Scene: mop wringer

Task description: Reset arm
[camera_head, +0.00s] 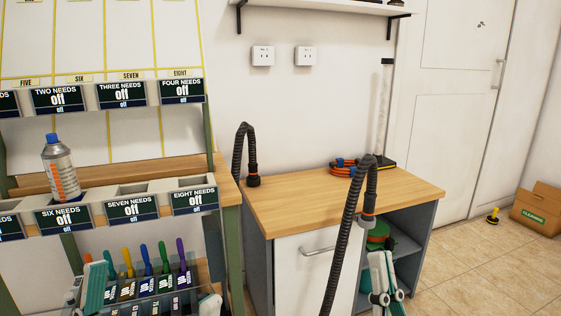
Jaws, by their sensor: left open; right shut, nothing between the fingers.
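My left gripper (153,284) is at the bottom left, in front of the lower rack. Its two white and teal fingers are wide apart and nothing is held between them; its wrist is out of view. My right gripper (381,256) is low at the right of the wooden-topped cabinet (310,204), in front of its open shelf side. Its fingers are together and empty.
A shelf rack with "off" labels (124,95) holds a blue-capped bottle (60,168); several colourful handles (147,258) stand below. An orange coil (343,169) lies on the cabinet. A cardboard box (541,209) sits at far right.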

